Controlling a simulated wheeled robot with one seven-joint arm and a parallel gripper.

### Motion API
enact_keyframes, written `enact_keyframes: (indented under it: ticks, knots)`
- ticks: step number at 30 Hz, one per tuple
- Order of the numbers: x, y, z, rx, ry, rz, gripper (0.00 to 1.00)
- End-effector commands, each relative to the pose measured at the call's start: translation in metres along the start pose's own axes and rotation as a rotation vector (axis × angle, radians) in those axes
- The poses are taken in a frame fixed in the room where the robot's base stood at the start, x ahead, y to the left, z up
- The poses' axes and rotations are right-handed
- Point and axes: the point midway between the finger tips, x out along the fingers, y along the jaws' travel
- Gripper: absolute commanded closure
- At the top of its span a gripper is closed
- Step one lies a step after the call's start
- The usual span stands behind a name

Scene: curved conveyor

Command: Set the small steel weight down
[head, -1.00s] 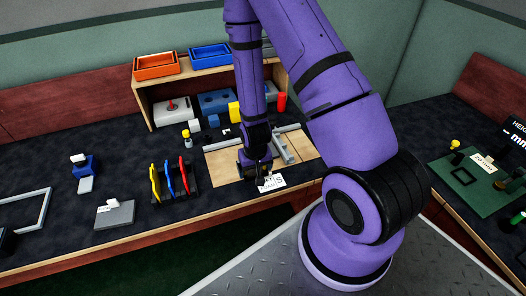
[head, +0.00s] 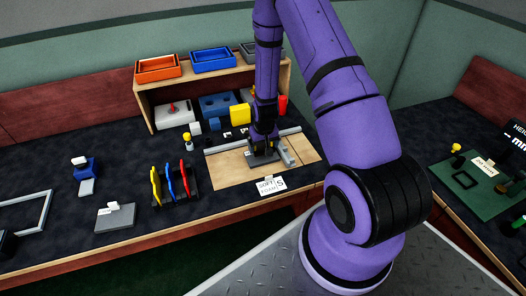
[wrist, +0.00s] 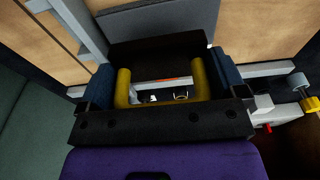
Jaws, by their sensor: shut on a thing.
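My gripper (head: 264,143) points down over the wooden board on the bench, left of the grey metal bracket. A dark grey block (head: 263,159), which I take to be the small steel weight, is directly under it, at the board. Whether the block touches the board is hard to tell. In the wrist view the blue fingers of my gripper (wrist: 160,76) stand on either side of yellow parts, with the grey block (wrist: 160,20) just beyond. The exact grip is partly hidden by my gripper's dark crosspiece.
A white printed card (head: 270,185) lies at the board's front edge. A rack with yellow, blue and red tools (head: 171,184) stands to the left. Behind are a yellow block (head: 240,114) and a shelf with orange (head: 158,68) and blue (head: 212,59) trays. The board's right front is clear.

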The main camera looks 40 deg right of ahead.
Motion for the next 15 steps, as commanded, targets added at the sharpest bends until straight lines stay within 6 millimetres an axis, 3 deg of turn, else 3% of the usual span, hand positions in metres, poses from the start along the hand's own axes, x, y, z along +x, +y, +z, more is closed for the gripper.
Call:
enact_keyframes:
  ticks: [6, 15]
  knots:
    - [0.028, -0.001, 0.006, -0.001, -0.005, -0.001, 0.53]
    - [0.030, -0.001, 0.006, -0.001, -0.003, -0.001, 0.53]
